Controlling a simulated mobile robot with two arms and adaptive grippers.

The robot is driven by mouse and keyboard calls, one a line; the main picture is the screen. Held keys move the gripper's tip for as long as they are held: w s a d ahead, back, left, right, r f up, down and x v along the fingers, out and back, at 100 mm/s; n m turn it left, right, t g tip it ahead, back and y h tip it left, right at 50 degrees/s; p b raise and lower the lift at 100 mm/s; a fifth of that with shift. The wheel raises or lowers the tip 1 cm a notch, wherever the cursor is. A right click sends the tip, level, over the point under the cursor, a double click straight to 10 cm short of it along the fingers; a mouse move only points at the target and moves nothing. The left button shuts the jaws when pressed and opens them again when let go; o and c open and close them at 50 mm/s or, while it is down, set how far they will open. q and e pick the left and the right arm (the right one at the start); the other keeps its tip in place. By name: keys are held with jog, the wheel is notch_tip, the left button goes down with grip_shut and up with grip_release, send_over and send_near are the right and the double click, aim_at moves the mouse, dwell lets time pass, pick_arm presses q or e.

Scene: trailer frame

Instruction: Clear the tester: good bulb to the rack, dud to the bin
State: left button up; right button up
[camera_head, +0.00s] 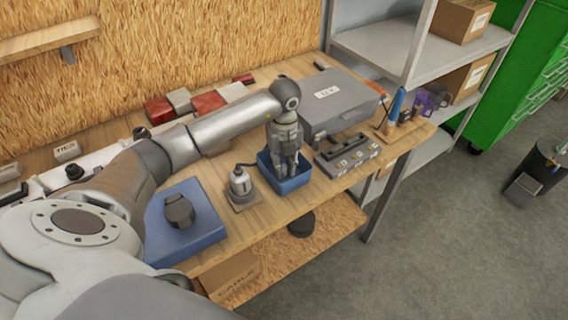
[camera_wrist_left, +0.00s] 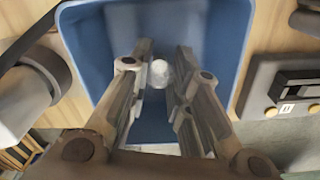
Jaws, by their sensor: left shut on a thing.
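My left gripper (camera_head: 289,170) points straight down into the blue bin (camera_head: 293,186) on the workbench. In the left wrist view its fingers (camera_wrist_left: 160,85) are shut on a round whitish bulb (camera_wrist_left: 160,74), inside the outline of the bin (camera_wrist_left: 222,50). I cannot tell whether the bulb touches the bin floor, nor whether it is good or a dud. The tester (camera_head: 241,188), a small pale cylinder on a square base with a black cord, stands just left of the bin. The dark slotted rack (camera_head: 347,155) lies right of the bin. My right gripper is not in view.
A grey 12V case (camera_head: 340,100) stands behind the rack. A blue-handled tool (camera_head: 396,105) stands at right. Metal shelves (camera_head: 385,50) rise beyond the bench's right end.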

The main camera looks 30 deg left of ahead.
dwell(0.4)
pick_arm(q)
jog(key=o, duration=0.8)
jog(key=o, duration=0.4)
jog(key=shift+r+p, duration=2.45)
jog(key=shift+r, duration=1.05)
jog(key=shift+r, duration=0.1)
